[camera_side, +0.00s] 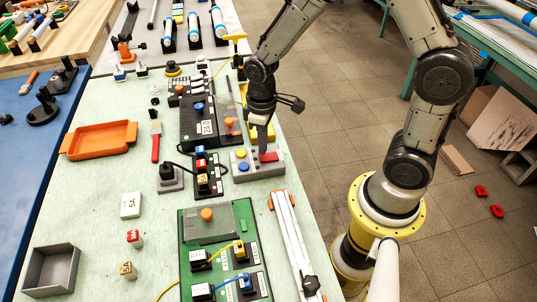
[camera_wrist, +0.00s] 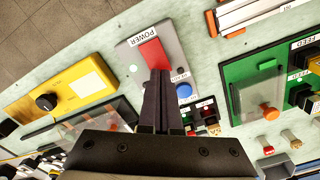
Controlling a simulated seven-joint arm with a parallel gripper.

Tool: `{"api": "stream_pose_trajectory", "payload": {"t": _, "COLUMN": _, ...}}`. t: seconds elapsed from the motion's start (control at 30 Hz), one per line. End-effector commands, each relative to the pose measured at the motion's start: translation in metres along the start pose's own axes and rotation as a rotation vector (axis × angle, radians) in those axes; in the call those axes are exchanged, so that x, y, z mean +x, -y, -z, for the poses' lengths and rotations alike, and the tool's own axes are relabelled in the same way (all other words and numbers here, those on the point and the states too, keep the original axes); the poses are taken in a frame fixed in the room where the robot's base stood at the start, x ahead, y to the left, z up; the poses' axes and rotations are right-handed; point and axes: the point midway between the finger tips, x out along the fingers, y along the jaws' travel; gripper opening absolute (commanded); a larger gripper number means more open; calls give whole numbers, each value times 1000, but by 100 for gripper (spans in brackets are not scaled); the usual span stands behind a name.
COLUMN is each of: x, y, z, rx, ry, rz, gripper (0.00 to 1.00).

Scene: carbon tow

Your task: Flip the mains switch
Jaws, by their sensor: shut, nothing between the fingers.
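The mains switch is a red rocker (camera_side: 269,157) on a grey box (camera_side: 255,172) at the right edge of the bench. In the wrist view the red rocker (camera_wrist: 152,52) sits beside a label reading POWER, on the grey box (camera_wrist: 171,42). My gripper (camera_side: 263,148) points down at the rocker, its fingers shut and empty. In the wrist view the shut fingertips (camera_wrist: 159,74) are at the rocker's near end and cover part of it. I cannot tell whether they touch it. A blue button (camera_wrist: 184,90) is on the same box; a yellow button (camera_side: 241,154) shows beside it in the side view.
A black unit (camera_side: 205,127) stands behind the grey box, with a yellow panel (camera_wrist: 70,90) near it. A green board (camera_side: 191,237) with cables and a white rail (camera_side: 291,240) lie in front. An orange tray (camera_side: 99,140) is at the left.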

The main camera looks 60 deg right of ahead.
Motion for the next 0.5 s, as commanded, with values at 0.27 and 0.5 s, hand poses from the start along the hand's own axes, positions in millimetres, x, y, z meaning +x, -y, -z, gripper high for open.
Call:
{"api": "stream_pose_trajectory", "payload": {"t": 0.27, "x": 4, "y": 0, "z": 0, "rx": 0, "ry": 0, "rz": 0, "gripper": 0}}
{"api": "stream_pose_trajectory", "payload": {"t": 0.5, "x": 7, "y": 0, "z": 0, "rx": 0, "ry": 1, "rz": 0, "gripper": 0}}
